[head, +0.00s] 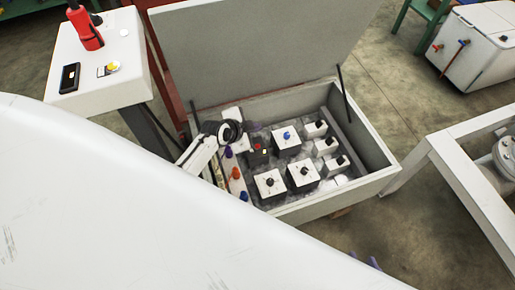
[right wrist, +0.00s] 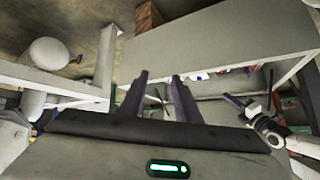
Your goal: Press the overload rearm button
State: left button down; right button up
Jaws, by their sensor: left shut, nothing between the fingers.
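An open white box (head: 335,205) holds several white and black units with knobs. Among them is a small black block with a red button (head: 258,147) on top, near the box's left side; I cannot read any label marking it as the overload rearm button. My left gripper (head: 251,131) is shut and empty, close to that block; I cannot tell whether it touches. Its arm also shows in the right wrist view (right wrist: 262,125). My right gripper (right wrist: 161,93) is open and empty, apart from the box. In the head view only its purple fingertips (head: 366,262) show, at the bottom.
The box's raised lid (head: 250,50) stands behind it on dark struts. A white pedestal (head: 95,65) with a red-handled switch stands at the upper left. A white frame (head: 460,180) is at the right. A large white surface covers the lower left.

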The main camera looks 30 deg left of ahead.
aim_at(258, 146)
pick_arm(q)
jog(key=shift+w, duration=0.1)
pick_arm(e)
jog(key=shift+r, duration=0.2)
